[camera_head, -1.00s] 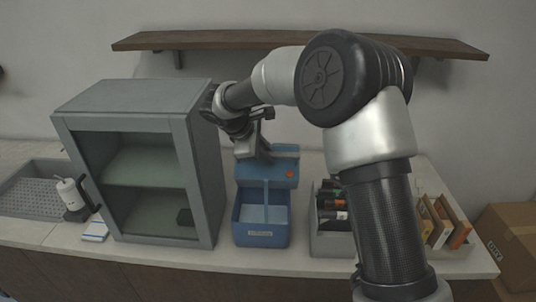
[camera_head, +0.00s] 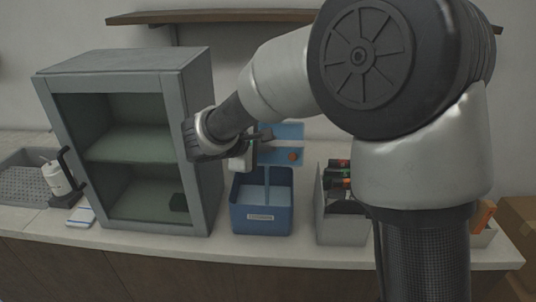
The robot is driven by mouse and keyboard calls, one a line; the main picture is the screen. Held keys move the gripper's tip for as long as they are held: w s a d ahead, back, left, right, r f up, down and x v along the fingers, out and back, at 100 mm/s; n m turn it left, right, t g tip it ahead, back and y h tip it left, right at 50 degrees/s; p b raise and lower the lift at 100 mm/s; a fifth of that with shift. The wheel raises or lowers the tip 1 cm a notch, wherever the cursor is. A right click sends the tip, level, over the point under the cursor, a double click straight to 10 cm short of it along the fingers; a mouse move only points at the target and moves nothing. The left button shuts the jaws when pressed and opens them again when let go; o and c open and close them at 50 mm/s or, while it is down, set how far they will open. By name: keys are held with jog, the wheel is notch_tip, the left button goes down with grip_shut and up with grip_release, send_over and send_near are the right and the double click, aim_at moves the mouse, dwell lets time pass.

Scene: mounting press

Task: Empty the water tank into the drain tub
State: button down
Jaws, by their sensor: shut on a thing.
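My gripper (camera_head: 257,138) is small and partly hidden behind my wrist, above the left back of a blue open-topped tub (camera_head: 262,220) with a white label. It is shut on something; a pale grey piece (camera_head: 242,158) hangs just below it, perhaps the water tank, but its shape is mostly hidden. Behind the tub stands a blue upright panel (camera_head: 283,147) with an orange knob. The tub is on the counter and has a lighter blue inside with a vertical divider. I cannot tell any water in it, nor for certain that it is the drain tub.
A grey open-fronted cabinet (camera_head: 190,85) stands close left of my gripper. A grey bin (camera_head: 328,222) with dark bottles is right of the tub. A perforated grey sink (camera_head: 22,185) and a white canister (camera_head: 57,178) are at far left. A wall shelf (camera_head: 225,17) is above.

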jog(key=s+f+m+t+h+b, duration=0.2)
jog(key=s+f+t+b, duration=0.3)
jog(key=b, duration=1.3)
jog(key=shift+f+m+t+h+b, duration=0.35)
jog(key=shift+f+m+t, duration=0.25)
jog(key=shift+t, duration=0.6)
jog(key=shift+a, duration=0.1)
jog(key=shift+s, duration=0.1)
